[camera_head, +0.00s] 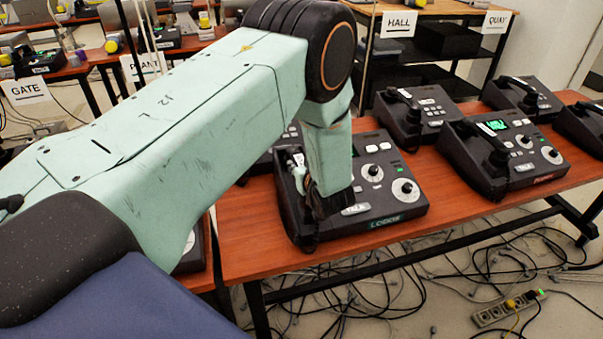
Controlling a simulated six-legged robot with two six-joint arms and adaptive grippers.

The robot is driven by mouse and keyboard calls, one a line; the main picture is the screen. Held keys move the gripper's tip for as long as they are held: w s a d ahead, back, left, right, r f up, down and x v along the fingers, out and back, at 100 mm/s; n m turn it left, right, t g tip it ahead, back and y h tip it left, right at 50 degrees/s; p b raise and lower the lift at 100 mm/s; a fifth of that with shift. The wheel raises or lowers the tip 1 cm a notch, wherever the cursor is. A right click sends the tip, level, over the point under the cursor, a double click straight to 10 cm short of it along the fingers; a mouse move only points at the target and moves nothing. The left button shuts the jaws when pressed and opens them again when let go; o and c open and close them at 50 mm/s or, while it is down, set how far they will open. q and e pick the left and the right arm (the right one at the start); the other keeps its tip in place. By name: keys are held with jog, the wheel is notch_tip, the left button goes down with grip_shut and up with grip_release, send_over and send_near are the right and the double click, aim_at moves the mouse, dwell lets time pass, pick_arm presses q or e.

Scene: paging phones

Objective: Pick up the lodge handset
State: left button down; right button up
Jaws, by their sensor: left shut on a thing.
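The lodge phone (385,215) is a dark desk unit with white dials and a green "LODGE" label on its front edge. It sits on the near wooden table. The lodge handset (304,238) is dark and lies along the left side of the unit, partly hidden by my left gripper. My left gripper (312,204) reaches down from above and is shut on the handset. The handset still appears at its place on the unit; I cannot tell whether it is lifted. My right gripper is not in view.
Another phone with a lit green screen (508,152) stands to the right, with another phone (418,112) behind. More phones stand near the right edge. Loose cables and a power strip (508,309) lie on the floor. My left arm hides much of the left side.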

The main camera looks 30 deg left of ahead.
aim_at(302, 163)
pick_arm(q)
jog(key=shift+r, duration=0.1)
notch_tip(302, 163, up, 10)
jog(key=shift+f+p, duration=0.1)
jog(key=shift+p, duration=0.3)
dwell(0.9)
